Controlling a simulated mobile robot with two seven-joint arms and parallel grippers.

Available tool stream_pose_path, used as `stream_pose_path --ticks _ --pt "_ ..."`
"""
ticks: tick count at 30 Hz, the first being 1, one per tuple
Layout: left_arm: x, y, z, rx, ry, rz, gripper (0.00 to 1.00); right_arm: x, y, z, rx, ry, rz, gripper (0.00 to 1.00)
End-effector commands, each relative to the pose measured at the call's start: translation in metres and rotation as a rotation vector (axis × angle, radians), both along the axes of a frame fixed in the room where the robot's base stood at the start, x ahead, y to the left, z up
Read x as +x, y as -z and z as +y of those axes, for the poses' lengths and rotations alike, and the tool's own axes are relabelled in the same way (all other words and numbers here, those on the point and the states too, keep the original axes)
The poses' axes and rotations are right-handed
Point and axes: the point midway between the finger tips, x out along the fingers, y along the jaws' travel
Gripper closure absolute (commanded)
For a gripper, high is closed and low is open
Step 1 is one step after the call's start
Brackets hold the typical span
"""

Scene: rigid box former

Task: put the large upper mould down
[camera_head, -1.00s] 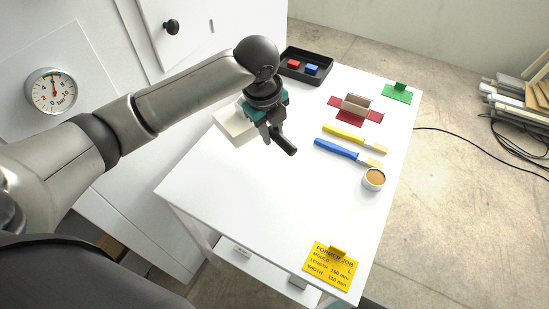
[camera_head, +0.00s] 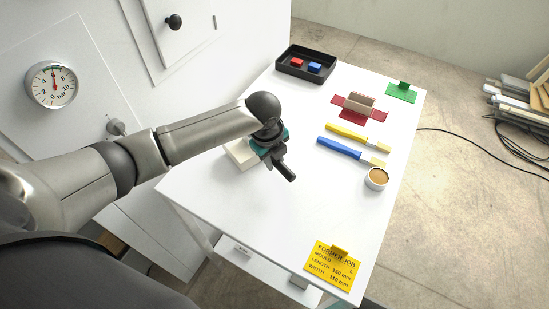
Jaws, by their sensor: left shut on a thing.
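The large upper mould appears to be the off-white block (camera_head: 238,155) at the left edge of the white table, partly hidden behind my left gripper. My left gripper (camera_head: 283,168) is above the left part of the table, with its dark fingers pointing down to the right. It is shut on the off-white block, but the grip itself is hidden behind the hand. I cannot tell whether the block touches the table top. My right gripper is not in view.
The white table (camera_head: 290,220) has clear room in front of the gripper.

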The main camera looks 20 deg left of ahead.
Motion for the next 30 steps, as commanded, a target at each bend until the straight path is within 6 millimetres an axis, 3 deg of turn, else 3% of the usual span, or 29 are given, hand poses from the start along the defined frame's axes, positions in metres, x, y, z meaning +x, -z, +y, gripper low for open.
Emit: stream_pose_path --ticks 7,8,15,24,30 --pt "0.003 -0.001 0.000 0.000 0.001 -0.008 1.00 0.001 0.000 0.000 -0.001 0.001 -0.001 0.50" --pt "0.000 0.002 0.000 0.000 0.000 0.000 0.70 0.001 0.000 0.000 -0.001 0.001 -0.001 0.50" --pt "0.000 0.001 0.000 0.000 0.000 0.000 0.43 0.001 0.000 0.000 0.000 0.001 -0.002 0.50" --pt "0.000 -0.001 0.000 0.000 0.000 -0.001 0.41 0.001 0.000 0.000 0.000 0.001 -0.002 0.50" --pt "-0.003 -0.022 0.001 0.000 0.001 -0.003 0.41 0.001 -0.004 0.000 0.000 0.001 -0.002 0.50"
